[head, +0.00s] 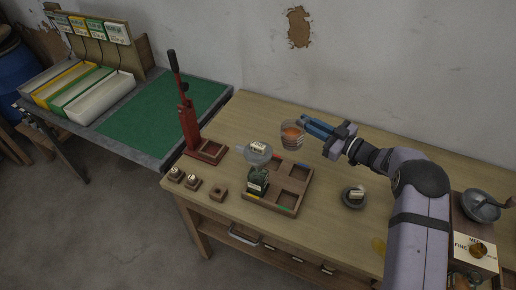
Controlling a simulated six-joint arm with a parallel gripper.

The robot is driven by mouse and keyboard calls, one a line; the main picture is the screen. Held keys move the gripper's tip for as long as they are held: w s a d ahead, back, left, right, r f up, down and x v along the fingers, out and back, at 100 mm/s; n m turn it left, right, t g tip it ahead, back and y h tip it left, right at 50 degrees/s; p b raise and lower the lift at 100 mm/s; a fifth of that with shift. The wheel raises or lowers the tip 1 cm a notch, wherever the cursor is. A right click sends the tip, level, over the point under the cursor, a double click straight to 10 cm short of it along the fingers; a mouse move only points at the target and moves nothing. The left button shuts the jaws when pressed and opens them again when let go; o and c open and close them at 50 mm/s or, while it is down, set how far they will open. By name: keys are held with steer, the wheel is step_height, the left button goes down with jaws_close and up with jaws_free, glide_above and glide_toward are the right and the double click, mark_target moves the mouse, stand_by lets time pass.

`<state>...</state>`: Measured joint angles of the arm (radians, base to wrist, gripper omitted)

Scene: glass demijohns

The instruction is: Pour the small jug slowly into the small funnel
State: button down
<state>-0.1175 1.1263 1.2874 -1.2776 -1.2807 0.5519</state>
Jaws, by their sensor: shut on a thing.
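My gripper (308,126) is shut on a small clear glass jug (292,135) with orange-brown liquid in it. The jug is held above the bench, right of and slightly behind the small funnel in the picture, and looks roughly upright. The small pale funnel (259,155), with a white label, sits over a dark green demijohn (258,180). The demijohn stands in the front left of a wooden tray (284,211) with square compartments. The jug and funnel appear apart. The funnel's lower end is hidden.
A red lever press (187,120) stands left of the tray. A dark dish (353,199) with a pale piece lies right of the tray. A larger grey funnel (479,207) is at far right. Bare bench lies behind the tray.

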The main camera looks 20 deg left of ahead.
steer(key=s+a+r+n+p, duration=0.2)
steer(key=s+r+n+p, duration=0.1)
steer(key=r+n+p, duration=0.1)
steer(key=shift+s+r+h, duration=0.3)
steer(key=shift+r+h, duration=0.1)
steer(key=shift+r, duration=0.15)
steer(key=shift+r+p, duration=0.25)
steer(key=shift+p, duration=0.15)
steer(key=shift+s+a+r+n, duration=0.15)
steer(key=shift+s+r+n, duration=0.05)
steer(key=shift+n, duration=0.1)
steer(key=shift+s+a+r+n+p, duration=0.15)
steer(key=shift+s+r+n+p, duration=0.3)
steer(key=shift+r+p, duration=0.3)
steer(key=shift+s+a+r+n+h, duration=0.25)
steer(key=shift+s+r+n+h, duration=0.1)
steer(key=shift+r+n, duration=0.25)
stand_by(0.6)
steer(key=shift+s+a+r+p, duration=0.1)
steer(key=shift+s+r+p, duration=0.1)
steer(key=shift+p, duration=0.1)
steer(key=shift+s+a+n+t+b, duration=0.2)
steer(key=shift+s+n+t+b, duration=0.15)
steer(key=shift+n, duration=0.5)
stand_by(0.8)
